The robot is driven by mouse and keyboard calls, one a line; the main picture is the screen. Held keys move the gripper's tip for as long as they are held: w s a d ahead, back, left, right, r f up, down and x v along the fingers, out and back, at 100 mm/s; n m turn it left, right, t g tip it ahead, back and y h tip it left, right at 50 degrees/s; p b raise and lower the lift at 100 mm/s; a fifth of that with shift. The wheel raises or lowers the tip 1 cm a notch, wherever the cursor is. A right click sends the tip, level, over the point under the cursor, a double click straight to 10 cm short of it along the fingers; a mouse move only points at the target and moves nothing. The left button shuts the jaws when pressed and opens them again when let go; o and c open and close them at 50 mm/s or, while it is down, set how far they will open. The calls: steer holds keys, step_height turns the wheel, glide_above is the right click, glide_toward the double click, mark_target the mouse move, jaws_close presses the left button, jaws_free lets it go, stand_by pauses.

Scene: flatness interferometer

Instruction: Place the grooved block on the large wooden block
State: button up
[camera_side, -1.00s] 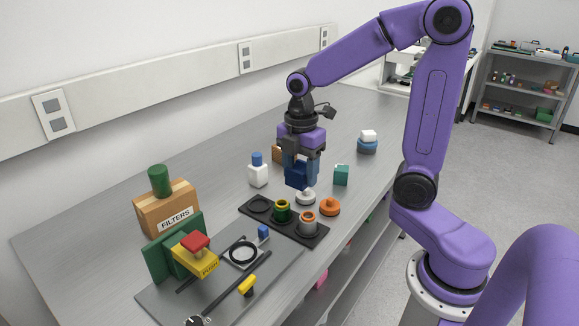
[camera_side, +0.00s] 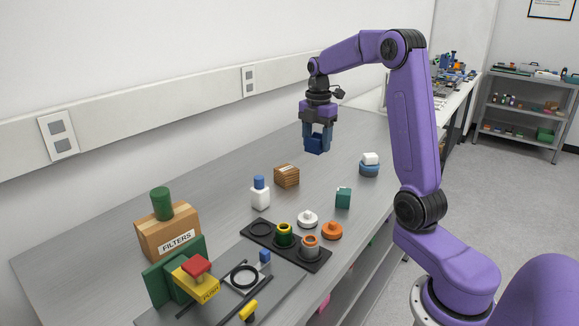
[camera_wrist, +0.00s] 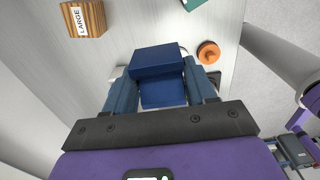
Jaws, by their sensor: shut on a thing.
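The grooved block is dark blue (camera_side: 314,146), and my gripper (camera_side: 318,138) is shut on it, holding it in the air well above the table. In the wrist view the block (camera_wrist: 158,62) sits between the two blue fingers of my gripper (camera_wrist: 162,88), with a step visible in its shape. The large wooden block (camera_side: 287,176) stands on the table, below and to the left of my gripper in the side view. In the wrist view the wooden block (camera_wrist: 84,19) is at the upper left, with a label reading LARGE. Its top looks bare.
A white bottle with a blue cap (camera_side: 260,194), a teal block (camera_side: 343,198) and a blue-white stack (camera_side: 369,165) stand around the wooden block. Nearer are an orange knobbed disc (camera_side: 332,231), a black tray (camera_side: 318,262) and a FILTERS box (camera_side: 164,238).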

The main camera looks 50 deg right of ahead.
steer(key=w+d+f, duration=0.4)
steer(key=w, duration=0.4)
glide_above(294, 171)
steer(key=shift+w+f, duration=0.15)
steer(key=shift+f, duration=4.15)
steer(key=shift+f, duration=0.15)
steer(key=o, duration=1.2)
steer(key=shift+o, duration=0.2)
